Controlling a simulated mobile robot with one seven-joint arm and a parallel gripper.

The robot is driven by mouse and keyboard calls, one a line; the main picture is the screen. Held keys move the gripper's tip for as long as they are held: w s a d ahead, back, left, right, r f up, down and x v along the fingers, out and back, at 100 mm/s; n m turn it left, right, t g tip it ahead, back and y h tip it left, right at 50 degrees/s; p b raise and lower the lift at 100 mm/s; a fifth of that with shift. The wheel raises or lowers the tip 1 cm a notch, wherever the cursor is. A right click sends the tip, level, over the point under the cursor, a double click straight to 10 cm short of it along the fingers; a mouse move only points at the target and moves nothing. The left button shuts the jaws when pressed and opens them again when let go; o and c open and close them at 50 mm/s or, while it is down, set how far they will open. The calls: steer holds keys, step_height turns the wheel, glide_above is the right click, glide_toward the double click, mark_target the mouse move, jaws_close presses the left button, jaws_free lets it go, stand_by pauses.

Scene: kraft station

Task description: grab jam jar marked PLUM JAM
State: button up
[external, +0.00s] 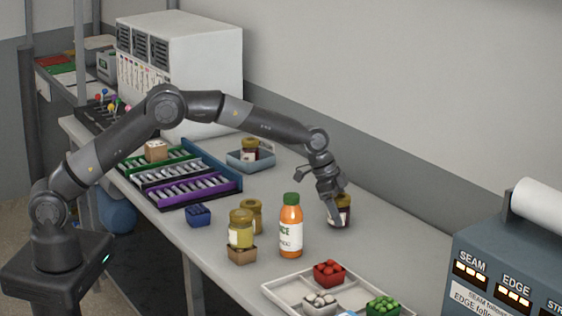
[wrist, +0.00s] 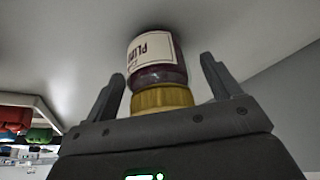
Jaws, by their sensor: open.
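The plum jam jar (external: 345,213) stands on the table at the right of the orange bottle, partly hidden by my gripper (external: 334,206). In the wrist view the jar (wrist: 157,55) has dark contents, a gold lid and a white label whose upside-down letters read as PLUM. My gripper (wrist: 162,72) is open, with one finger on each side of the jar. Gaps show between the fingers and the jar in the wrist view. I cannot tell how near the palm is to the lid.
An orange juice bottle (external: 291,228) and two yellowish jars (external: 241,229) stand to the left. Another jar (external: 251,146) sits in a grey-blue tray (external: 262,165) behind. A white divided tray (external: 281,290) with small baskets is in front. The table right of the jar looks clear.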

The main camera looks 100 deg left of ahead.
steer(key=shift+c, duration=0.2)
steer(key=c, duration=1.2)
steer(key=shift+c, duration=0.4)
steer(key=shift+r, duration=0.15)
